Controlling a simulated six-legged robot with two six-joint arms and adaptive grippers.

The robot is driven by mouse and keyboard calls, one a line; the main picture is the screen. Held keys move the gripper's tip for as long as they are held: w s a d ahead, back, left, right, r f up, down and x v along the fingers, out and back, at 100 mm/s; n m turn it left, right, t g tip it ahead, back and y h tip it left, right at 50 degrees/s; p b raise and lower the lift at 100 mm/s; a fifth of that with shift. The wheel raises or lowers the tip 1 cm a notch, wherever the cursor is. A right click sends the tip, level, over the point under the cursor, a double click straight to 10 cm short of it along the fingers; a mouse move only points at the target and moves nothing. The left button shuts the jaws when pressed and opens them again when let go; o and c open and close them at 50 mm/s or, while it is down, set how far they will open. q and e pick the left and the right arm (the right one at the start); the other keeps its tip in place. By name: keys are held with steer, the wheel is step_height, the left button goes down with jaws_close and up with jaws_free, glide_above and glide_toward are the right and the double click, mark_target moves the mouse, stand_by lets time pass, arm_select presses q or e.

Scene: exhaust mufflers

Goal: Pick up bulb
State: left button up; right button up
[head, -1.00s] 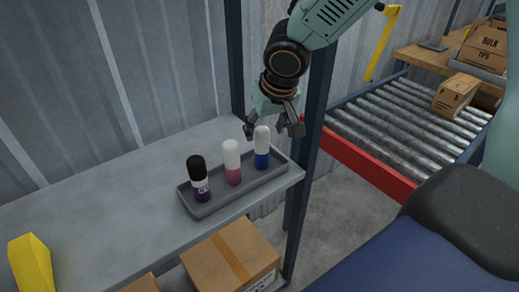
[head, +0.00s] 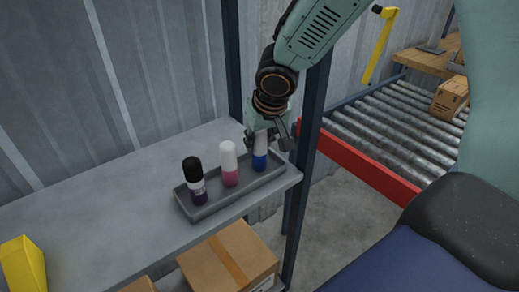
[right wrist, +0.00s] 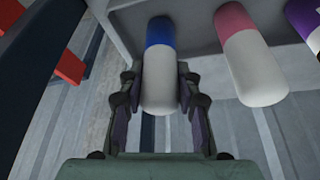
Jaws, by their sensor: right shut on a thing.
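Three bottle-shaped items stand upright in a row in a shallow grey tray (head: 236,203). The right-hand one is blue with a white top, the blue-and-white bottle (head: 260,158). The middle one is a pink-and-white bottle (head: 229,165), and the left one is a purple bottle with a black top (head: 194,182). My right gripper (head: 267,143) comes from above, shut on the blue-and-white bottle. In the right wrist view, the same bottle (right wrist: 160,65) sits between the two fingers (right wrist: 157,88). I cannot tell which item is called the bulb. My left gripper is not in view.
The tray sits near the right end of a grey shelf (head: 110,200). A yellow object (head: 24,266) is at the shelf's left. Cardboard boxes (head: 229,266) lie below, and a roller conveyor (head: 395,125) is at right.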

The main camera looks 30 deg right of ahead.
steer(key=shift+s+a+r, duration=0.1)
steer(key=shift+a, duration=0.05)
steer(key=c, duration=0.5)
steer(key=shift+c, duration=0.2)
step_height(320, 180, up, 15)
steer(key=p, duration=0.4)
